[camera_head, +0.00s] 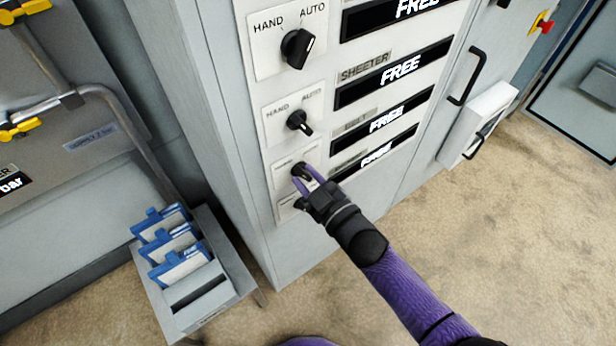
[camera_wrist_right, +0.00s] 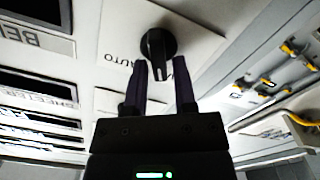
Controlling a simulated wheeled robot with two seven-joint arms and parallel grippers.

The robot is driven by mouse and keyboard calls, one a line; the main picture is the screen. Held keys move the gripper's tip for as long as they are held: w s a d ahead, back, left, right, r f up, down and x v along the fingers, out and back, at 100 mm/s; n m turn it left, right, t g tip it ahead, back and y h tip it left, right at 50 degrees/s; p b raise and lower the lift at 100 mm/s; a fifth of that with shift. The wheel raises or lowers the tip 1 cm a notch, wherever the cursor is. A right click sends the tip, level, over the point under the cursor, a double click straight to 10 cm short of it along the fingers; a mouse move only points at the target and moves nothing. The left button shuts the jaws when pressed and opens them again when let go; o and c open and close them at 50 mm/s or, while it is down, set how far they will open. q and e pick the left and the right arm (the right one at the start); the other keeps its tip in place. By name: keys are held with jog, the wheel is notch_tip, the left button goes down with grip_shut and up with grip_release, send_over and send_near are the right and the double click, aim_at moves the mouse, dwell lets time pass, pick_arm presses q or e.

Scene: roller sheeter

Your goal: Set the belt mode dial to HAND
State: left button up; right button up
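The belt mode dial (camera_head: 301,171) is a black knob on a pale plate, level with the faint BELT label (camera_head: 355,123) and its FREE display. It also shows in the right wrist view (camera_wrist_right: 157,43), where AUTO is legible beside it, but I cannot read HAND or tell which word the knob points to. My right gripper (camera_head: 307,181) reaches it from the lower right. In the wrist view its dark fingers (camera_wrist_right: 160,72) are apart, one on each side of the knob's lower end. I cannot tell whether they touch it. My left gripper is not in view.
Two similar HAND/AUTO dials sit above: the top dial (camera_head: 297,48) and the sheeter dial (camera_head: 299,122). A cabinet handle (camera_head: 468,80) and a white box (camera_head: 478,122) are to the right. A grey rack (camera_head: 215,310) with blue-edged items stands at lower left.

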jog(key=shift+o, duration=1)
jog(key=p+v, duration=0.2)
jog(key=v, duration=0.8)
